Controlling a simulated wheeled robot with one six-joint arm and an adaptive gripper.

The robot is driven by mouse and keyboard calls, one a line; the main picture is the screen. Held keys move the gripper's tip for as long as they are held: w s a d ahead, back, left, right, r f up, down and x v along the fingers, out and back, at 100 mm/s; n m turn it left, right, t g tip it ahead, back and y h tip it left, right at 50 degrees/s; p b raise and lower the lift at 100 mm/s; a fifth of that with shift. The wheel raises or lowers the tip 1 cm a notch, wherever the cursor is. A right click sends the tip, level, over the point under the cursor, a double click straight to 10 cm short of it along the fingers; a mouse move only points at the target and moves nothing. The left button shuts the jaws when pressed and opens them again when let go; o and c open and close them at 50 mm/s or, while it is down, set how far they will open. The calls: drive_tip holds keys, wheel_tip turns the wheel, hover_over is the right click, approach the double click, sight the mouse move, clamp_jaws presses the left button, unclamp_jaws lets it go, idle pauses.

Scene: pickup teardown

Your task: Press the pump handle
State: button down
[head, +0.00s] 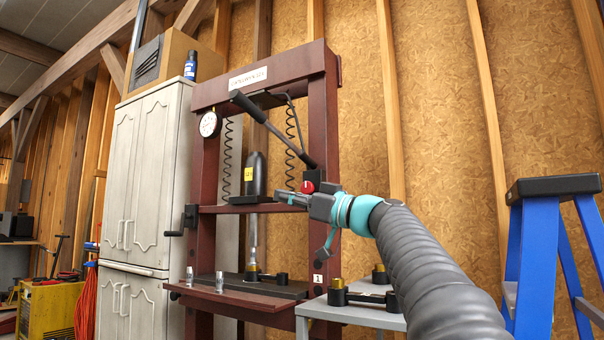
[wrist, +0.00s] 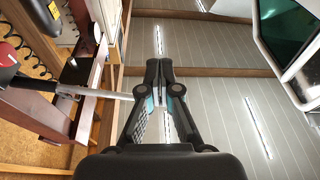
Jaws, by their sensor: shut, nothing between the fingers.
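The pump handle (head: 278,131) is a dark lever with a thick grip. In the head view it slopes from upper left down to its pivot on the right post of a maroon press frame (head: 320,110). My gripper (head: 281,195) is shut and empty in front of the frame, below the handle and by the crossbeam. In the wrist view the closed fingers (wrist: 166,70) point up the picture. A rod (wrist: 100,93), black then silver, comes in from the left and passes behind or beside the fingers; I cannot tell whether they touch.
A red knob (head: 308,187) sits near the pivot. A black cylinder (head: 255,175) stands on the crossbeam. A grey table (head: 375,316) with parts, a blue stepladder (head: 535,260) and a white cabinet (head: 150,180) flank the press.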

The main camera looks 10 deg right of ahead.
drive_tip(key=s+a+f+m+g+h, duration=0.2)
drive_tip(key=s+f+m+h, duration=0.3)
drive_tip(key=f, duration=0.6)
drive_tip(key=s+a+f+m+g+h, duration=0.1)
drive_tip(key=s+a+f+m+h, duration=0.15)
drive_tip(key=s+f, duration=0.6)
drive_tip(key=s+d+f+m+g+h, duration=0.1)
drive_tip(key=s+d+f+h, duration=0.1)
drive_tip(key=s+f, duration=0.5)
drive_tip(key=s+d+f+m+g+h, duration=0.1)
drive_tip(key=s+f, duration=0.6)
drive_tip(key=f, duration=0.8)
drive_tip(key=s+d+f+m+g+h, duration=0.2)
drive_tip(key=s+d+f+h, duration=0.2)
drive_tip(key=s+f, duration=0.3)
wheel_tip(320, 180, down, 4)
drive_tip(key=shift+d+f+g+h, duration=0.3)
drive_tip(key=shift+g+h, duration=0.1)
drive_tip(key=shift+h, duration=0.35)
drive_tip(key=shift+d, duration=0.1)
